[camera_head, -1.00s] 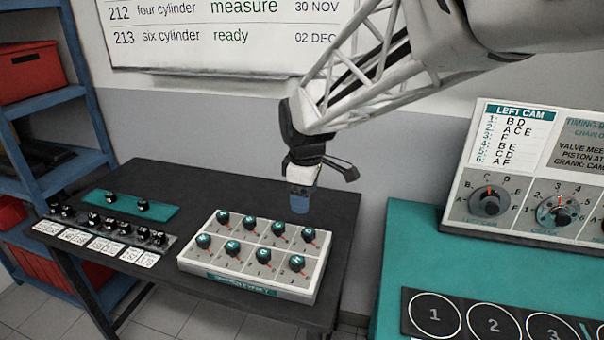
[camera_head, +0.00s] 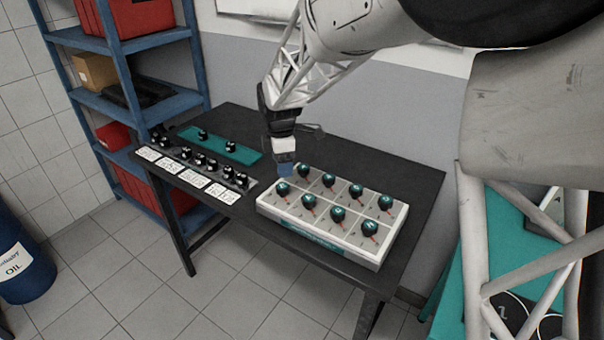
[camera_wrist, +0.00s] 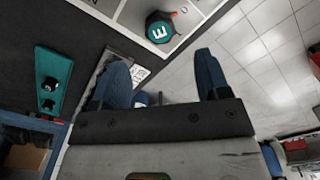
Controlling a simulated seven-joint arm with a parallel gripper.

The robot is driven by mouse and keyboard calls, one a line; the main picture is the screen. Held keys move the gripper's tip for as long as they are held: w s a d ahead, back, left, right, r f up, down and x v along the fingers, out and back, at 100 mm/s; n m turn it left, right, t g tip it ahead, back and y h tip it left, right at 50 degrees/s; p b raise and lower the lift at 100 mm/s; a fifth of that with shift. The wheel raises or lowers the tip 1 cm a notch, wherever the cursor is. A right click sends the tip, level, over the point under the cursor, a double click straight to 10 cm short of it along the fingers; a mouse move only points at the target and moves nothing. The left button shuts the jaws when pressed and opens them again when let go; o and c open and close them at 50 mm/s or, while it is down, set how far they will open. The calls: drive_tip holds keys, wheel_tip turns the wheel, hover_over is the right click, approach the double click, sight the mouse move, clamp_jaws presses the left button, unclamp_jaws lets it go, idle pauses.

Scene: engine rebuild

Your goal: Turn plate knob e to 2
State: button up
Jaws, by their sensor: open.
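Knob E (camera_wrist: 160,28), dark with a teal cap lettered E and a red pointer, shows at the top of the wrist view. The pointer is towards the picture's upper right; the number it marks cannot be read. The knob sits on the white plate (camera_head: 320,243) with several similar knobs. In the head view the knob under my gripper, at the plate's left end (camera_head: 283,188), seems to be the same one, but its letter is unreadable there. My gripper (camera_head: 285,170) is open and empty. Its two blue fingers (camera_wrist: 162,62) stand apart, short of the knob.
On the same black table (camera_head: 390,190), a row of small black parts with white cards (camera_head: 187,178) and a teal mat (camera_head: 240,152) lie to the left. A blue shelf (camera_head: 150,110) stands behind at left. A blue oil drum (camera_head: 22,262) is at far left.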

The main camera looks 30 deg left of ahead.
sight(283, 186)
idle(0.4)
drive_tip(key=shift+f, duration=3.9)
drive_tip(key=c, duration=0.9)
